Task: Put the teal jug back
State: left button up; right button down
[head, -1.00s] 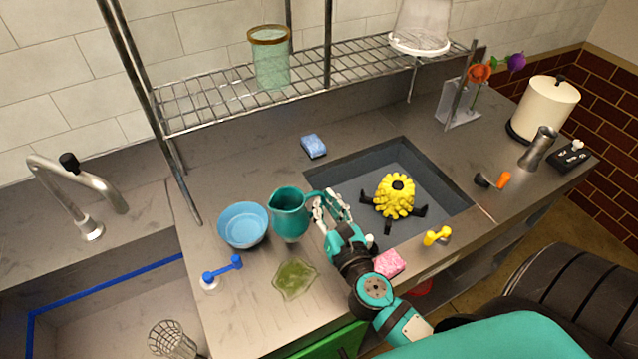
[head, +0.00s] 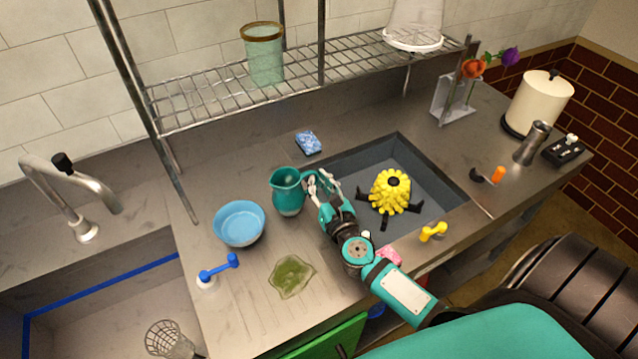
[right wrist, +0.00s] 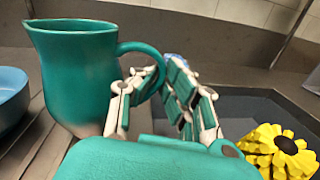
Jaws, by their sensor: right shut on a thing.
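The teal jug (head: 288,194) is upright at the left edge of the sunken basin, right of the blue bowl. My right gripper (head: 322,183) is shut on the jug's handle, with the spout facing left. In the right wrist view the jug (right wrist: 82,75) stands at the left and its handle loops between the fingers (right wrist: 155,92). I cannot tell whether the jug's base touches the counter. My left gripper is not in view.
The blue bowl (head: 239,222) is close on the jug's left. A green puddle-like patch (head: 291,277) lies in front. A yellow flower-like thing (head: 390,191) sits in the basin (head: 436,200). A blue sponge (head: 308,143) lies behind. A wire shelf (head: 205,102) spans above the back.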

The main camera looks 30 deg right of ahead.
jog(key=shift+r, duration=0.1)
jog(key=c, duration=1.4)
grip_release()
jog(key=shift+f, duration=0.2)
jog(key=shift+c, duration=0.2)
jog(key=shift+r, duration=0.35)
jog(key=s+b, duration=0.1)
jog(key=s, duration=0.2)
jog(key=s+a+b, duration=0.1)
jog(key=s, duration=0.3)
jog(key=s+a+b, duration=0.1)
jog(key=s, duration=0.2)
jog(key=shift+s+f+b, duration=0.3)
jog(key=shift+s, duration=0.1)
jog(key=shift+s+a+r, duration=0.15)
jog(key=shift+s, duration=0.45)
